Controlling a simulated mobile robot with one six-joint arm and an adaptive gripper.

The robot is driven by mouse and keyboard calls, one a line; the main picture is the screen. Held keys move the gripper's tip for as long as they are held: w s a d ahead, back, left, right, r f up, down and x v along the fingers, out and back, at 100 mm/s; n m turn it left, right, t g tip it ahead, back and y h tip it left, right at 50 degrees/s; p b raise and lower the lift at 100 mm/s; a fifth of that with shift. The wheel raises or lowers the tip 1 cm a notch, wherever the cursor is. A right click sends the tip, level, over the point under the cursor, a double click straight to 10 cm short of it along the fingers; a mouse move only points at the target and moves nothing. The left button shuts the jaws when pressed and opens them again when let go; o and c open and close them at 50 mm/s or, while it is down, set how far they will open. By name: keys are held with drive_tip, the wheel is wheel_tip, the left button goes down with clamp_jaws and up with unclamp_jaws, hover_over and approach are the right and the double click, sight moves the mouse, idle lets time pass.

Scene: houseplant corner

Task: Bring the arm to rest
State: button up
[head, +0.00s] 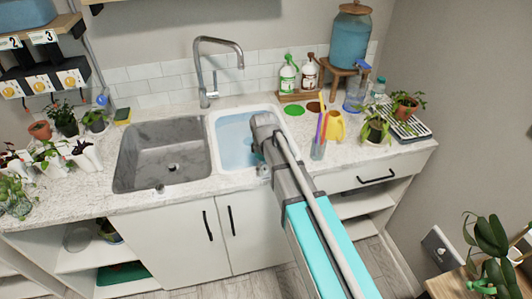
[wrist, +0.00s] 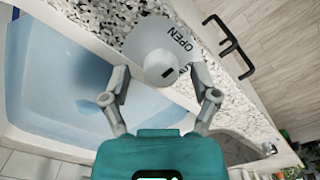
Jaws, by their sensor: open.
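My gripper (wrist: 158,82) is open in the wrist view, its two fingers spread apart. Between and just beyond the fingertips is a round pale knob (wrist: 160,62) on a grey disc marked "OPEN" (wrist: 150,38). I cannot tell whether either finger touches the knob. In the head view my arm (head: 290,170) reaches from the lower right to the front edge of the white basin (head: 212,128), and mostly hides the gripper.
The white basin holds bluish water (head: 235,135). A grey sink (head: 150,158) and tall faucet (head: 208,75) are to its left.

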drive_tip(key=s+d+m, duration=0.6)
drive_tip(key=d, duration=0.4)
drive_tip(key=s+d+m, duration=0.6)
drive_tip(key=s+d, duration=0.1)
drive_tip(key=d, duration=0.2)
drive_tip(key=shift+s+d, duration=0.2)
drive_tip(key=shift+d, duration=0.2)
